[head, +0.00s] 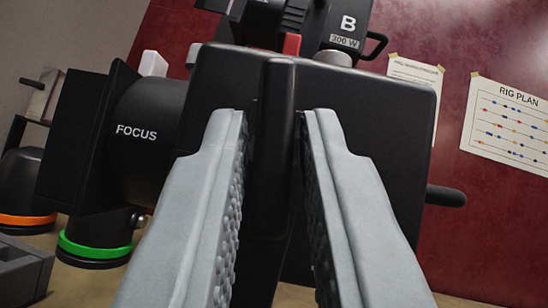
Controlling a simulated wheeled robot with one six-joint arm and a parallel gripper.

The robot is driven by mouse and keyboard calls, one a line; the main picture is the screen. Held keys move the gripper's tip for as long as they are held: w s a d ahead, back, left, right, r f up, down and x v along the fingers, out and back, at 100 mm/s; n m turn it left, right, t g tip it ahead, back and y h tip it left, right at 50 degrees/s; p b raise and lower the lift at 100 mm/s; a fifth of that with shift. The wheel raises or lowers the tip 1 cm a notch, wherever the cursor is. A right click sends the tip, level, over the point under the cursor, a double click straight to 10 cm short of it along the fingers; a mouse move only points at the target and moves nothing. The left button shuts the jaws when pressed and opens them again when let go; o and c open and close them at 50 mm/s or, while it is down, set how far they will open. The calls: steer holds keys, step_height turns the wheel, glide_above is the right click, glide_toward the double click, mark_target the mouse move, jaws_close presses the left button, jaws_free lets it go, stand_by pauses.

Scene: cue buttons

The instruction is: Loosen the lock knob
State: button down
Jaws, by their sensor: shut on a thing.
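A black upright bar (277,85), rounded at its top, stands out from the face of a black boxy housing (375,105). It looks like the lock knob, but no label shows on it. My gripper (276,125) has a grey finger on each side of this bar and is shut on it. The fingers come from below and have bumpy inner faces. The lower part of the bar is in shadow between them, so the exact contact is hard to see. The bar looks roughly upright.
Left of the housing is a black barrel marked FOCUS (137,132), above a green ring (95,248). A black rod (446,196) sticks out right. An orange-ringed object (22,220) stands far left.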

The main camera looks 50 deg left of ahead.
steer(key=shift+n+g+y, duration=0.3)
steer(key=shift+n+g, duration=1.1)
steer(key=c, duration=1.5)
jaws_free()
steer(key=v, duration=1.7)
steer(key=shift+d+f, duration=0.1)
steer(key=shift+d, duration=0.05)
